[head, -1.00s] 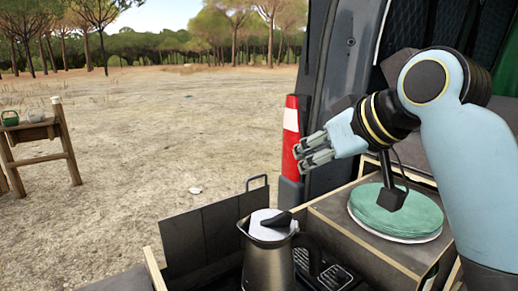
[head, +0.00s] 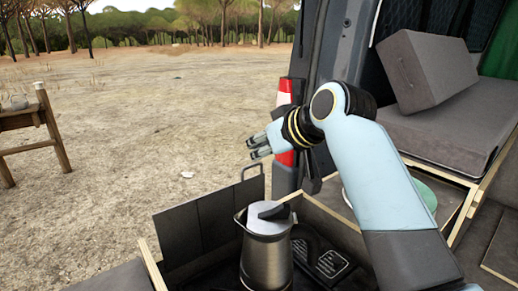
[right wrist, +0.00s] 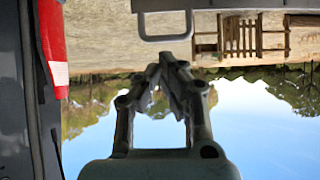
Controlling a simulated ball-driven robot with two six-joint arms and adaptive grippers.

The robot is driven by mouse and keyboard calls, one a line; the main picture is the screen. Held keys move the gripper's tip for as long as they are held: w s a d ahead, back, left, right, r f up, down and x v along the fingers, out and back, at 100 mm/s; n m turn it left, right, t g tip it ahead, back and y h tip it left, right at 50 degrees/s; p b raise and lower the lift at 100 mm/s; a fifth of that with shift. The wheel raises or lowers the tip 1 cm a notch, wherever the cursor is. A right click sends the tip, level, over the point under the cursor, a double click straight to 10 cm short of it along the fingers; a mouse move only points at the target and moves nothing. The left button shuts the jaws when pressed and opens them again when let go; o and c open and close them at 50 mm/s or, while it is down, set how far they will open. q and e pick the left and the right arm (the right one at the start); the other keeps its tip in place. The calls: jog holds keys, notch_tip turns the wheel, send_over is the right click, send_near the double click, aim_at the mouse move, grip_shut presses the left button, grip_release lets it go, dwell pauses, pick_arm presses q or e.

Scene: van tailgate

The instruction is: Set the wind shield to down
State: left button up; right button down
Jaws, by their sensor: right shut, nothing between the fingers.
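The wind shield (head: 205,230) is a dark folded panel standing upright along the far side of the stove box. A thin loop handle (head: 252,172) rises from its right end; a similar loop shows at the top of the right wrist view (right wrist: 165,38). My right gripper (head: 254,147) is shut and empty, just above the handle in the head view, and appears apart from it. Its closed fingertips also show in the right wrist view (right wrist: 168,56). My left gripper is not in view.
A steel kettle (head: 267,260) stands in the box in front of the shield. A green plate stack (head: 427,196) is partly behind my right arm. A wooden table (head: 30,120) is far left.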

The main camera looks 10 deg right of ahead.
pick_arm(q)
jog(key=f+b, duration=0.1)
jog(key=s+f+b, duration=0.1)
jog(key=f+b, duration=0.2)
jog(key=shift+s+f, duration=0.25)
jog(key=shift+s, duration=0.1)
pick_arm(e)
notch_tip(320, 180, down, 14)
jog(key=shift+r, duration=0.2)
